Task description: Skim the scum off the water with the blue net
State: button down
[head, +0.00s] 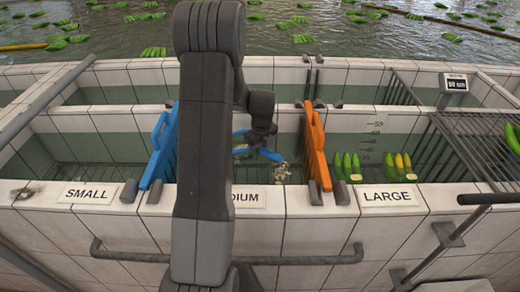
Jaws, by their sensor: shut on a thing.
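My gripper (263,137) is over the middle compartment, behind the label partly reading "DIUM", and is partly hidden by my arm. It is shut on the blue net, whose blue frame (268,155) shows low in the compartment, just above or at the water. Its mesh is hard to make out. Pale, crumbly scum (282,173) shows close beside the net's right end, near the front wall. I cannot tell whether it is in the net or on the water. The left part of this compartment is hidden by my arm.
A blue divider (159,148) and an orange divider (316,150) flank the middle compartment. Green bananas (350,167) stand in the compartment labelled LARGE (389,196). A metal rack (470,140) covers the right side. The SMALL compartment (100,148) looks clear.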

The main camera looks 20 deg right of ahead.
notch_tip(320, 180, down, 9)
jog(key=b, duration=0.5)
notch_tip(320, 180, up, 28)
jog(key=p, duration=1.4)
jog(key=shift+r+p, duration=0.2)
jog(key=shift+p, duration=0.1)
dwell(0.6)
